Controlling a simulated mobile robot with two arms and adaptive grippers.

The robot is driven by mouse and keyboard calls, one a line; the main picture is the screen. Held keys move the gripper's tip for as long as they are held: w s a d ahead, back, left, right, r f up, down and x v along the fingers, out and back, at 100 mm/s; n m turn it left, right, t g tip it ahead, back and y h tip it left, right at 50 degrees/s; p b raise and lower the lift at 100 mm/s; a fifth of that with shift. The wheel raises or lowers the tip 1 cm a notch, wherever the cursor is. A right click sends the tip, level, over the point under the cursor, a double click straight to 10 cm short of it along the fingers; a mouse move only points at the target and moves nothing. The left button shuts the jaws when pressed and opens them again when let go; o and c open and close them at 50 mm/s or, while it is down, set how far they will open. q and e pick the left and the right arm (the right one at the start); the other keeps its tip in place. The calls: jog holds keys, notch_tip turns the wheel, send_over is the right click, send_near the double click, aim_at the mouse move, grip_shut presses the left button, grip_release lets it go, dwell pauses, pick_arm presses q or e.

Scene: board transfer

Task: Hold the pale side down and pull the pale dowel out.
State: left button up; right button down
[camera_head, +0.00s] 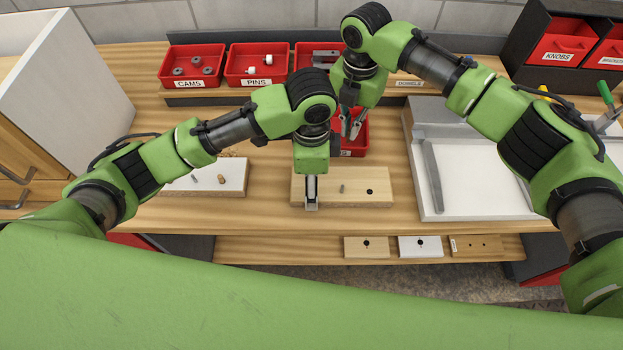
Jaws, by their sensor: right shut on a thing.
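A pale wooden board (330,199) lies on the workbench in front of me. A small grey pin (342,188) stands in it, with a dark open hole (369,191) to the right. My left gripper (311,202) points down at the board's left part, its tips at or just above the surface. Its fingers overlap from this angle, so their opening is unclear. My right gripper (351,127) is behind the board, above a red bin (354,147). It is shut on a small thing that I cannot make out. No pale dowel is clear in the board.
A white board (237,187) with two small pegs lies at left. Red bins of cams (192,85) and pins (257,83) stand behind. A grey-white tray (470,211) is at right. Several small blocks, one white (420,252), sit on the lower front shelf.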

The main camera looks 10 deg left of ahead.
jog(key=shift+f, duration=0.35)
jog(key=c, duration=2.1)
grip_release()
jog(key=shift+c, duration=0.2)
notch_tip(320, 180, up, 12)
pick_arm(q)
jog(key=o, duration=1.5)
